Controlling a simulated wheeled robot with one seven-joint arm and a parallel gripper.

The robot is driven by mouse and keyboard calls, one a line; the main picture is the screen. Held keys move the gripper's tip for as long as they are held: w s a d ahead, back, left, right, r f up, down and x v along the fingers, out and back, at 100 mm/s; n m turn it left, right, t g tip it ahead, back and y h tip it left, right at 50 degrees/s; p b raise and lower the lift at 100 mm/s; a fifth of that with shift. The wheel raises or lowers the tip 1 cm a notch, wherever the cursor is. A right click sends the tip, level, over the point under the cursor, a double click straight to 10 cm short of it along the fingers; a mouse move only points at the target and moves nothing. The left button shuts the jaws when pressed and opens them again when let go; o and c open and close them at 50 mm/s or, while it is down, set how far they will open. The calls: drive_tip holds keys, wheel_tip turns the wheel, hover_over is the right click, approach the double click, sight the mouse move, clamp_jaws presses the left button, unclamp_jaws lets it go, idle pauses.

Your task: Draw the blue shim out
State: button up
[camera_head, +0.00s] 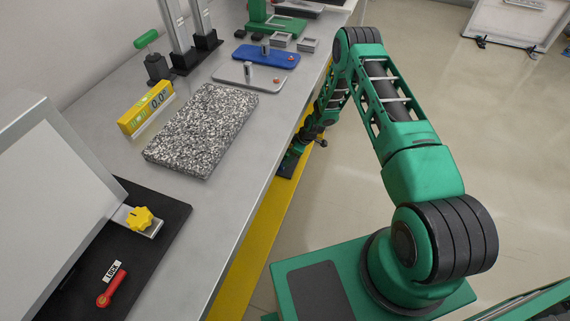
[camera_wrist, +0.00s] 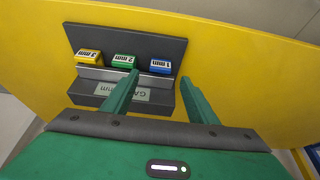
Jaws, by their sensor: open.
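In the wrist view, the blue shim (camera_wrist: 161,66), marked 1 mm, sits at the right end of a dark holder (camera_wrist: 176,46) on a yellow panel. A green shim (camera_wrist: 123,62), marked 2 mm, and a yellow shim (camera_wrist: 89,55), marked 3 mm, sit to its left. My gripper (camera_wrist: 160,77) is open and empty. Its left fingertip shows just below and between the green and blue shims, its right fingertip below and right of the blue one. I cannot tell the remaining distance. In the head view, my gripper (camera_head: 288,163) is low beside the bench edge; the shims are not visible there.
A label plate (camera_wrist: 122,92) is partly covered by my left finger. The yellow panel (camera_wrist: 245,70) is bare right of the holder. The bench (camera_head: 215,215) above carries a speckled slab (camera_head: 203,130), a yellow level (camera_head: 146,108) and a red lock handle (camera_head: 110,290).

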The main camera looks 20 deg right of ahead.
drive_tip(key=shift+x, duration=3.15)
drive_tip(key=shift+s, duration=0.1)
drive_tip(key=shift+c, duration=0.3)
